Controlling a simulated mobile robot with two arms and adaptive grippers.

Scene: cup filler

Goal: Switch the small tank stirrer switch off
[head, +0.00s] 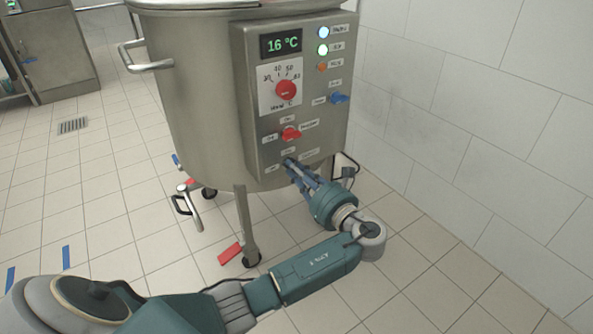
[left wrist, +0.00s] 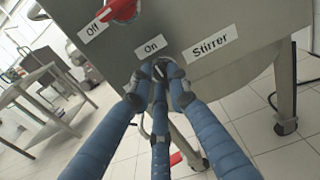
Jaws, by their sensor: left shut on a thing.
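The small tank stirrer switch is at the bottom of the tank's grey control panel (head: 250,80). In the left wrist view the dark switch knob (left wrist: 160,68) sits below an "On" label (left wrist: 151,47) and left of a "Stirrer" label (left wrist: 210,43). My left gripper (head: 291,164) has its blue fingers closed around this knob. It also shows in the left wrist view (left wrist: 159,76). The fingers hide most of the knob, so I cannot tell which way it points. My right gripper is not in view.
A red switch (head: 291,134) sits just above the stirrer switch, with a blue switch (head: 339,98) and a red temperature dial (head: 286,90) higher up. The display (head: 281,43) reads 16 °C. A tiled wall (head: 470,110) stands to the right.

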